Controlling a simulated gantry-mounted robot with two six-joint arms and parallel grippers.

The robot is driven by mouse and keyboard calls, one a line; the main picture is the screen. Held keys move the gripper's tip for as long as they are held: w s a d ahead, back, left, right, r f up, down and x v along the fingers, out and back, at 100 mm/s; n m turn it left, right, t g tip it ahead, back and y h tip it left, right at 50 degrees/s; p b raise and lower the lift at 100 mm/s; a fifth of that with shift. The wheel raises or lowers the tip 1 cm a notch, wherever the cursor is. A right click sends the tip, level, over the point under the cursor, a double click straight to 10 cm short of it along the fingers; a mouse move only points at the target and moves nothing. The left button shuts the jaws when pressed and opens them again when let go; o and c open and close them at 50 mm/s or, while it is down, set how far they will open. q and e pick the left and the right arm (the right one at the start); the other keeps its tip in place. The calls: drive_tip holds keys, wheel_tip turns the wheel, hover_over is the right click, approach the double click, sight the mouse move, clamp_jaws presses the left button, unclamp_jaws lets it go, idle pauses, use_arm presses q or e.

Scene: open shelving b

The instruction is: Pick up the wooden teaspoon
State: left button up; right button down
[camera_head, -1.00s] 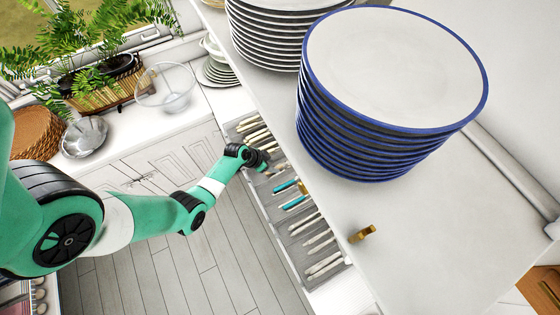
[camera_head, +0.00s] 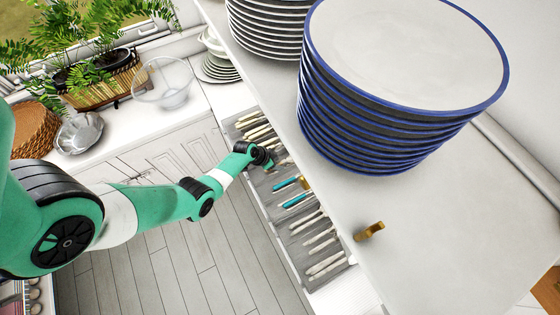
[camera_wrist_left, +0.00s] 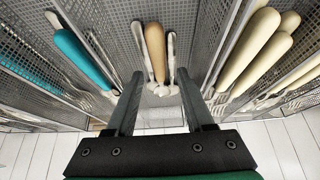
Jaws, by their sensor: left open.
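In the left wrist view a tan wooden handle (camera_wrist_left: 155,50), apparently the wooden teaspoon, lies in a mesh compartment beside silver utensils. Its lower end lies between the fingertips of my left gripper (camera_wrist_left: 160,82). The fingers are apart and nothing is held; I cannot tell how far above the utensils they are. In the head view my left gripper (camera_head: 267,165) is over the cutlery drawer (camera_head: 256,192), and the wooden handle is not clearly seen there, largely hidden by the gripper. My right gripper is not in view.
Teal-handled utensils (camera_wrist_left: 85,58) lie in the compartment to the left and cream-handled ones (camera_wrist_left: 250,50) to the right, split by mesh dividers. A shelf with a stack of blue-rimmed plates (camera_head: 400,95) stands right of the drawer. A glass bowl (camera_head: 163,85) stands on the counter.

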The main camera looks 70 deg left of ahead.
use_arm(q)
drive_tip(key=shift+f, duration=0.1)
clamp_jaws()
idle(0.3)
drive_tip(key=shift+r+p, duration=0.45)
drive_tip(key=shift+r, duration=0.05)
wheel_tip(320, 180, up, 3)
drive_tip(key=shift+r+p, duration=0.2)
drive_tip(key=shift+p, duration=0.8)
drive_tip(key=s+d+r+p, duration=0.1)
drive_tip(key=r+p, duration=0.1)
drive_tip(key=s+d+r+p, duration=0.1)
drive_tip(key=d+r+p, duration=0.1)
drive_tip(key=s+d+r+p, duration=0.1)
drive_tip(key=r+p, duration=0.1)
drive_tip(key=shift+d+r+p, duration=0.2)
drive_tip(key=shift+r+p, duration=0.15)
drive_tip(key=s+d+r+p, duration=0.1)
drive_tip(key=s+d+r, duration=0.1)
drive_tip(key=s+d, duration=0.3)
drive_tip(key=shift+d+r+p, duration=0.15)
drive_tip(key=shift+d+p, duration=0.15)
drive_tip(key=shift+d, duration=0.8)
